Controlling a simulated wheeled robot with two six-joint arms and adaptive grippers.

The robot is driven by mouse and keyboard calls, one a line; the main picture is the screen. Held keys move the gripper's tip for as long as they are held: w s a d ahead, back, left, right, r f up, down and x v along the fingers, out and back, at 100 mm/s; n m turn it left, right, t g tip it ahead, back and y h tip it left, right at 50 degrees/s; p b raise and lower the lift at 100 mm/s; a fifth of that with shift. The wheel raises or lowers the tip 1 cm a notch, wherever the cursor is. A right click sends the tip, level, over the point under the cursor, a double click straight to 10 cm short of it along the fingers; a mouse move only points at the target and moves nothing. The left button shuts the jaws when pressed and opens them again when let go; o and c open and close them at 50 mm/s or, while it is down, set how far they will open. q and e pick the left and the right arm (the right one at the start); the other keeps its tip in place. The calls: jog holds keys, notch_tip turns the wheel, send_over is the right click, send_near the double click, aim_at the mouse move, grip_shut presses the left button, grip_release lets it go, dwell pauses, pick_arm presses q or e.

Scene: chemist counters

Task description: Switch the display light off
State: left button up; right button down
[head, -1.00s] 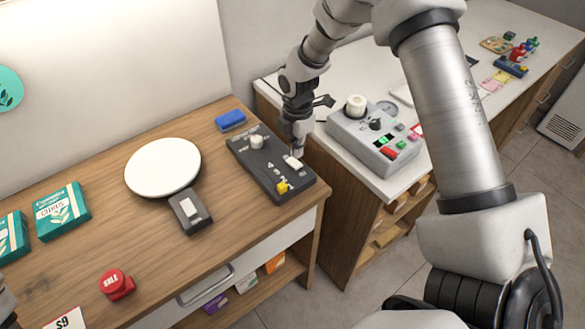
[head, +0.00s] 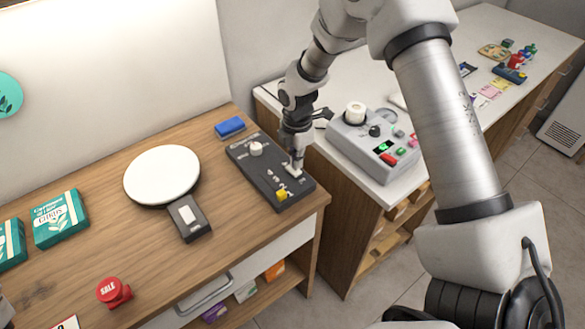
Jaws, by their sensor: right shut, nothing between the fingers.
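A dark control box (head: 262,180) lies on the wooden counter near its right end. It carries a white round knob (head: 256,149), a white switch (head: 293,170) and a yellow button (head: 281,194). My right gripper (head: 293,163) is shut and empty. It points down at the white switch, its tips at or just above it and hiding part of it. I cannot tell whether they touch, or which way the switch is set. A round white disc (head: 162,174) adjoins a small dark box with a white rocker (head: 187,214). My left gripper is not clearly in view.
A blue block (head: 230,127) lies behind the control box. Green boxes (head: 60,218) and a red SALE button (head: 112,292) are at left. A grey machine (head: 375,140) stands on the white counter (head: 405,180), close to my right arm. Mid-counter wood is clear.

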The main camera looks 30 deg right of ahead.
aim_at(297, 172)
jog(key=shift+f+b, duration=0.6)
jog(key=shift+f, duration=0.6)
dwell(0.9)
notch_tip(297, 172, up, 7)
jog(key=p, duration=0.6)
jog(key=shift+r, duration=0.1)
dwell(0.4)
